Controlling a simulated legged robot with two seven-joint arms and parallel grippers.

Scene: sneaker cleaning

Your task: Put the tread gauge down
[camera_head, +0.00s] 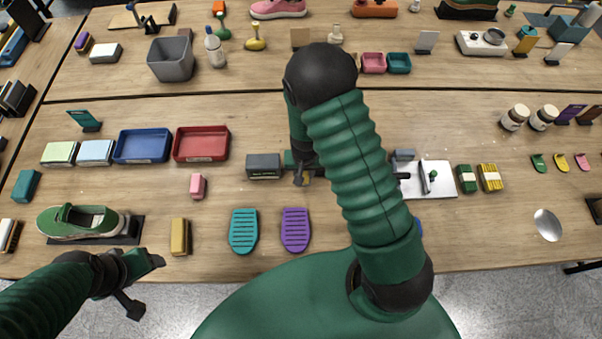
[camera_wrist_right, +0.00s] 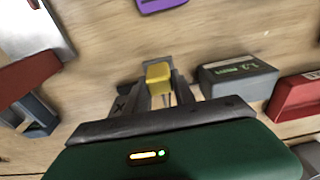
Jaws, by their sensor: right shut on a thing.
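The tread gauge shows in the right wrist view as a small yellow block (camera_wrist_right: 158,77) between the fingertips of my right gripper (camera_wrist_right: 157,90). The right gripper is shut on it. In the head view this gripper (camera_head: 302,178) points down over the wooden table, just right of a dark grey labelled box (camera_head: 264,167); the gauge is mostly hidden there. I cannot tell whether the gauge touches the table. My left gripper (camera_head: 138,284) is at the lower left, past the table's front edge, with its fingers apart and empty.
A teal sole (camera_head: 244,231) and a purple sole (camera_head: 295,230) lie in front of the right gripper. A red tray (camera_head: 202,157) and a blue tray (camera_head: 142,160) stand left. A white board (camera_head: 430,191) lies right. Bare tabletop (camera_head: 480,235) shows at the front right.

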